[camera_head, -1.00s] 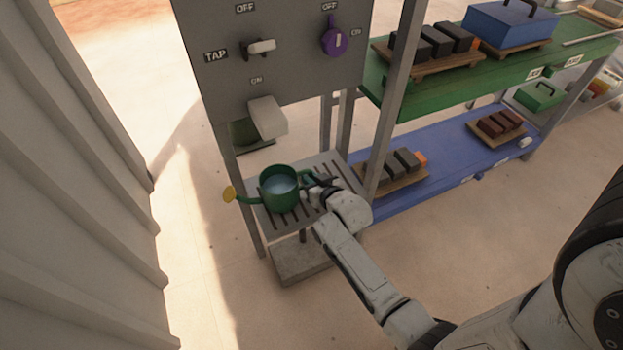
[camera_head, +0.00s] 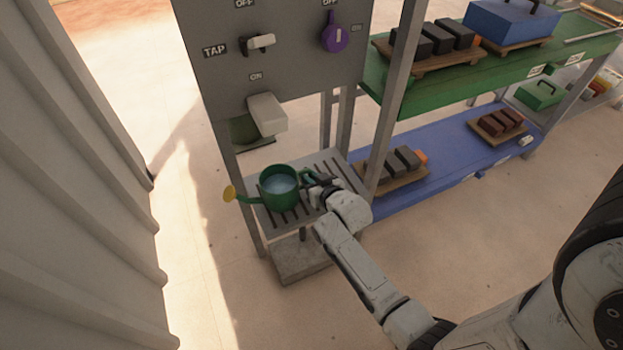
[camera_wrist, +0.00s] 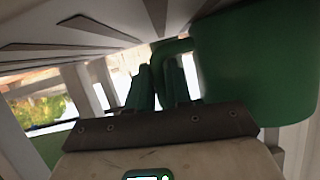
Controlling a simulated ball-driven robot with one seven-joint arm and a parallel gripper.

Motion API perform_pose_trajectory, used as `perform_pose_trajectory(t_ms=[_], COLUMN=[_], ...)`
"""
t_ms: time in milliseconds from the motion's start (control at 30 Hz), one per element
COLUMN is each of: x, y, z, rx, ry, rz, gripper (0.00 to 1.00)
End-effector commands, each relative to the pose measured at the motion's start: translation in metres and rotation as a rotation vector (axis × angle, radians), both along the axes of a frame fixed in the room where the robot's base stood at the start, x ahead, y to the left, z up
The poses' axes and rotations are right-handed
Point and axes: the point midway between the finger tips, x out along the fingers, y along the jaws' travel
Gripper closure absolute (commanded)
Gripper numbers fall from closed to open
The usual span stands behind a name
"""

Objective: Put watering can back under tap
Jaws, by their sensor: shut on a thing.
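The green watering can (camera_head: 279,188) has a yellow rose at its spout and what looks like water inside. It is upright at the slatted grey drip shelf (camera_head: 325,168), below and in front of the tap's white spout (camera_head: 267,115). I cannot tell whether its base touches the slats. My gripper (camera_head: 313,180) is at the can's right side, shut on its handle. In the wrist view, my gripper's fingers (camera_wrist: 160,88) close around the green handle, with the can's body (camera_wrist: 255,65) at right.
The grey panel above holds a white TAP lever (camera_head: 258,43) and a purple knob (camera_head: 334,38). A grey post (camera_head: 392,110) stands right of the shelf. Green (camera_head: 460,75) and blue (camera_head: 455,160) shelves with blocks lie beyond. A corrugated wall (camera_head: 70,170) is at left.

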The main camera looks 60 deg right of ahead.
Motion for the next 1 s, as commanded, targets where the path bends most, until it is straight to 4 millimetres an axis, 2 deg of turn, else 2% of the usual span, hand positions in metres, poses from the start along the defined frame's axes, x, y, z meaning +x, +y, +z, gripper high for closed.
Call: perform_pose_trajectory(t_ms=[167, 200, 467, 767, 867, 1000], x=[0.001, 0.001, 0.000, -0.002, -0.009, -0.027], y=[0.000, 0.000, 0.000, 0.001, 0.005, 0.015], z=[-0.002, -0.001, -0.002, -0.003, 0.001, 0.010], rx=[-0.001, -0.001, 0.000, 0.001, 0.001, 0.002], ry=[-0.005, -0.005, -0.002, 0.003, 0.003, 0.003], rz=[0.000, 0.000, -0.001, 0.001, 0.001, 0.000], gripper=[1.00, 0.77, 0.52, 0.51, 0.51, 0.51])
